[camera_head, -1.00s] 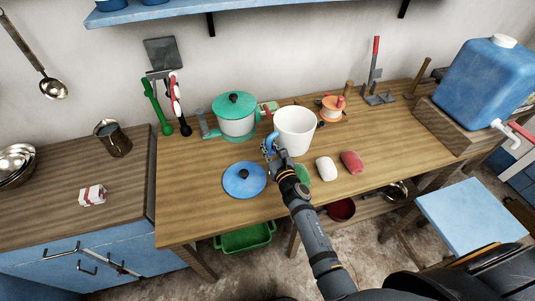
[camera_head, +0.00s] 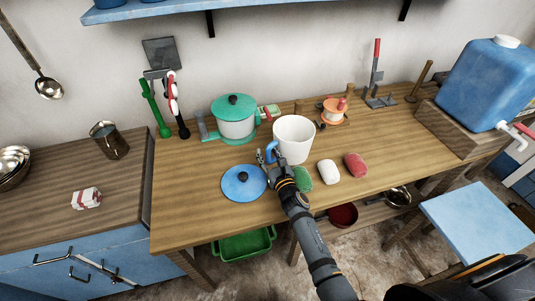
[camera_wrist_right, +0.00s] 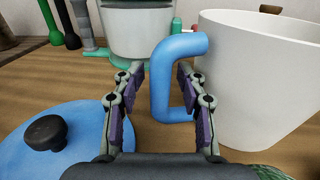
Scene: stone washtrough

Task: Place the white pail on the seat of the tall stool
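The white pail (camera_head: 293,141), with a blue handle, stands upright on the wooden table; it also shows large at the right of the right wrist view (camera_wrist_right: 262,80). My right gripper (camera_head: 267,156) is at its handle. In the right wrist view, the fingers of this gripper (camera_wrist_right: 158,92) stand apart with the upright bar of the blue handle (camera_wrist_right: 160,85) between them. The right finger is at the handle's opening; whether it touches is unclear. The tall stool, with a light blue square seat (camera_head: 478,217), stands right of the table, its seat bare. My left gripper is not in view.
A blue lid (camera_head: 243,183) lies left of the gripper. A green-lidded pot (camera_head: 235,122) stands behind it. Green, white (camera_head: 328,172) and red (camera_head: 355,165) soap-like pieces lie in front and right. A blue water container (camera_head: 484,80) stands at the table's right end.

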